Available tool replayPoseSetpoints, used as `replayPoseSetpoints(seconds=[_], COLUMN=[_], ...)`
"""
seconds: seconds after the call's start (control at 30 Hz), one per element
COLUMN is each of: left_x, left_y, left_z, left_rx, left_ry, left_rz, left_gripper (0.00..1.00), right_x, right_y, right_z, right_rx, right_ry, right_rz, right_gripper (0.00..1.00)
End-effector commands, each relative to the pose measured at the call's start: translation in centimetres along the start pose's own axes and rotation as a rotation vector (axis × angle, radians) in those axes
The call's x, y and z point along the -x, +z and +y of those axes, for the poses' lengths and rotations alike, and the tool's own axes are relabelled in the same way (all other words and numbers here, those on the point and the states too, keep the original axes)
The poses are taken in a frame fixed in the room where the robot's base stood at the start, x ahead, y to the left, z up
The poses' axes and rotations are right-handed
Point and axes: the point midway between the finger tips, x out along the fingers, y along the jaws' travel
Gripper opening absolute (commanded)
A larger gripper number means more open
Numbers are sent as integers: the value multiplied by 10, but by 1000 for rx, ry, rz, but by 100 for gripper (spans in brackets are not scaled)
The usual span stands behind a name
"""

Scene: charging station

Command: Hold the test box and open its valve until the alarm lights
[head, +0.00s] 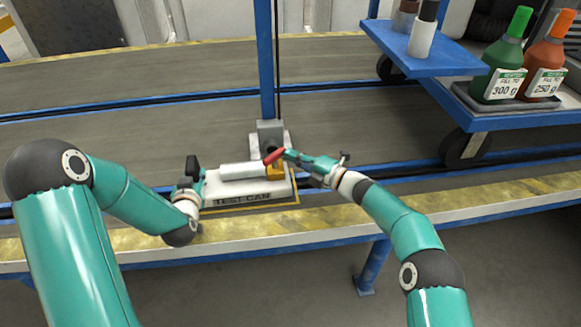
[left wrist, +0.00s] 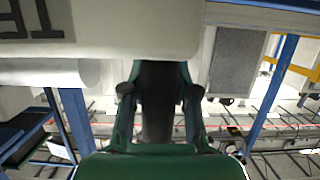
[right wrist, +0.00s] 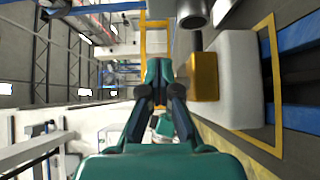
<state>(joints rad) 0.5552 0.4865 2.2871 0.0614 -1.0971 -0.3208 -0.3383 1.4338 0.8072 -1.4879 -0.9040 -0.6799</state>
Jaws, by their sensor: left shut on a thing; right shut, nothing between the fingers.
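The white test box (head: 245,203), labelled TEST CAN, lies on the station's grey deck. A white cylinder (head: 243,171) lies on top of it, ending at a yellow valve block (head: 277,171) with a red lever (head: 274,156). My left gripper (head: 193,182) is at the box's left end, shut on its black handle (head: 192,163). The dark handle also shows between the fingers in the left wrist view (left wrist: 157,100). My right gripper (head: 289,155) is shut and empty, its fingertips beside the red lever; whether they touch is unclear. The right wrist view shows the yellow block (right wrist: 205,77) beside the closed fingers.
A grey box (head: 270,134) on a white base stands behind the test box, by a blue post (head: 265,60). No lit alarm is visible. A blue cart (head: 430,62) carries a green bottle (head: 503,62) and an orange bottle (head: 548,60) at right. The left deck is clear.

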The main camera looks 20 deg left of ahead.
Motion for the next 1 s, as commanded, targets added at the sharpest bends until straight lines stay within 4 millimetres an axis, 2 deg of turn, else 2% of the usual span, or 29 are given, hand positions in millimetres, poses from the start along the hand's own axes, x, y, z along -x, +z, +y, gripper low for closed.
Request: replayPoseSetpoints(seconds=[1.0], left_x=[0], left_y=[1], left_z=[2], left_rx=[-3], left_ry=[5], left_rz=[-4], left_gripper=[0], right_x=[-6], right_y=[4], right_z=[0], right_rx=[0], right_ry=[0], right_rz=[-1], right_gripper=[0])
